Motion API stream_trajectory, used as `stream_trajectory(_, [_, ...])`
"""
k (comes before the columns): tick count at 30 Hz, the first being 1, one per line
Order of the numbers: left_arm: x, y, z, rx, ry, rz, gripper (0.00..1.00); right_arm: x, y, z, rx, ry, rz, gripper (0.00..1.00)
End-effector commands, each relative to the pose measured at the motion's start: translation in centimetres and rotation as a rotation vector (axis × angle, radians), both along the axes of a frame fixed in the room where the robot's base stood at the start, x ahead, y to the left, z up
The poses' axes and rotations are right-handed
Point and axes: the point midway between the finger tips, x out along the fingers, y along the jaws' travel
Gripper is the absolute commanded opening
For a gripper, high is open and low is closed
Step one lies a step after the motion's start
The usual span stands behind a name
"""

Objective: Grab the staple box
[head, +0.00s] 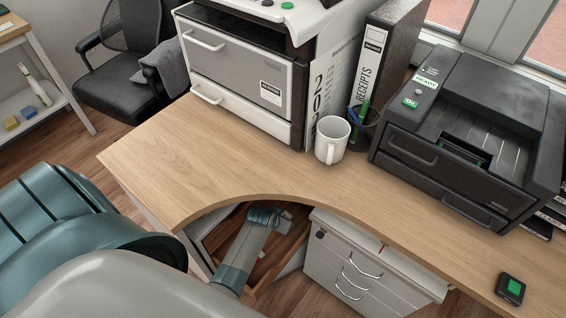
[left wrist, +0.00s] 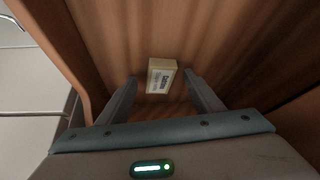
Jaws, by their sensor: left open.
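In the left wrist view a small cream box with dark printing, seemingly the staple box (left wrist: 161,76), lies on the wooden floor of a drawer or compartment. My left gripper (left wrist: 162,88) is open, with one finger on each side of the box as seen from the wrist. The gap in depth between fingers and box is hard to judge. In the head view my left arm reaches down under the desk's curved edge into a wooden drawer (head: 280,262). The fingertips and the box are hidden there. My right gripper is not in view.
Wooden drawer walls (left wrist: 95,60) stand close on both sides of the left gripper. The curved desk top (head: 220,165) hangs over the drawer. A grey drawer unit (head: 330,262) stands just to the right. A white mug (head: 331,140) and a black printer (head: 455,130) stand on the desk.

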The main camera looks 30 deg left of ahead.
Motion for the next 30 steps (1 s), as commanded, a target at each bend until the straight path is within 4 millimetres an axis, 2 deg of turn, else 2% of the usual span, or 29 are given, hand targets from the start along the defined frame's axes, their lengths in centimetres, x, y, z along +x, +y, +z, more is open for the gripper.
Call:
stream_trajectory(8, [0.0,0.0,0.0,0.0,0.0,0.0,0.6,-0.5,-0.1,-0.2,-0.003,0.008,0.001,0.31])
stream_trajectory(9, [0.0,0.0,0.0,0.0,0.0,0.0,0.58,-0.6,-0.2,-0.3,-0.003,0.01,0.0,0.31])
stream_trajectory(15, [0.0,0.0,0.0,0.0,0.001,0.0,0.1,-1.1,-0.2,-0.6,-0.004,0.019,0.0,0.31])
stream_trajectory(16, [0.0,0.0,0.0,0.0,0.001,0.0,0.08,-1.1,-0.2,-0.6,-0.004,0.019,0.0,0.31])
stream_trajectory(30, [-0.1,0.0,0.4,0.0,0.001,0.0,0.07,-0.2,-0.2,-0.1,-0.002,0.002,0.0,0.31])
